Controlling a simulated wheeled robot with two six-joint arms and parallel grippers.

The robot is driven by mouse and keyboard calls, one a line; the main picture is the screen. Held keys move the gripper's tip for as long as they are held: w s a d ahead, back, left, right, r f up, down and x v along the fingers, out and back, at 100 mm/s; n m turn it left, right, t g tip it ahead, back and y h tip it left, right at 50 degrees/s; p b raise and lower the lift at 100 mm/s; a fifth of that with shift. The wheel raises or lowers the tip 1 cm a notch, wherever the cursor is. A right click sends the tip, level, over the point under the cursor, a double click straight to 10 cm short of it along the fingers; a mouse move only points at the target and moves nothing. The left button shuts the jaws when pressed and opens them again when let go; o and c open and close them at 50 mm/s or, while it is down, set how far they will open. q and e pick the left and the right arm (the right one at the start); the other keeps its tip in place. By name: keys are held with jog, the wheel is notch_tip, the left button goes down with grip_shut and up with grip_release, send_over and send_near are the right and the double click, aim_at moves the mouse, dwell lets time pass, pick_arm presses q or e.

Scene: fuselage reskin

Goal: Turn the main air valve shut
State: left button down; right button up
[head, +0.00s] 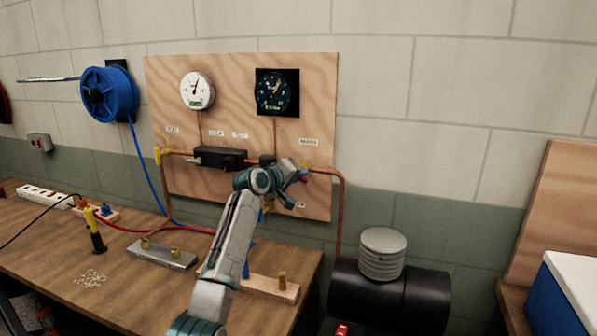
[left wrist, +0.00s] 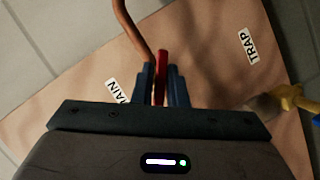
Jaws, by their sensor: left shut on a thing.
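The main air valve's red lever (left wrist: 162,62) stands between the two fingers of my left gripper (left wrist: 161,88) in the left wrist view. The gripper is shut on it, and the fingers hide the lever's lower part. A partly covered label reading "MAIN" (left wrist: 117,91) lies just left of the fingers. In the head view my left gripper (head: 302,176) is at the lower right of the plywood panel (head: 230,75), below the main label (head: 309,141). There the hand hides most of the valve. My right gripper is not in view.
A copper pipe (head: 341,205) runs down beside the panel. Two gauges (head: 197,91) (head: 277,92) sit above. A black tank (head: 395,295) with a ribbed cylinder (head: 383,254) stands right of the bench (head: 140,285).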

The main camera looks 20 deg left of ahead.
pick_arm(q)
jog(key=m+y+p, duration=0.3)
jog(key=m, duration=0.1)
jog(key=shift+r+m+g, duration=0.1)
jog(key=shift+m+g, duration=0.2)
jog(key=shift+g, duration=0.1)
jog(key=m+y+p, duration=0.1)
jog(key=m, duration=0.1)
jog(key=shift+m+y+p, duration=0.3)
jog(key=shift+y+p, duration=0.05)
jog(key=shift+y, duration=0.05)
jog(key=shift+m, duration=0.3)
jog(key=c, duration=1.5)
grip_release()
jog(key=shift+s, duration=0.15)
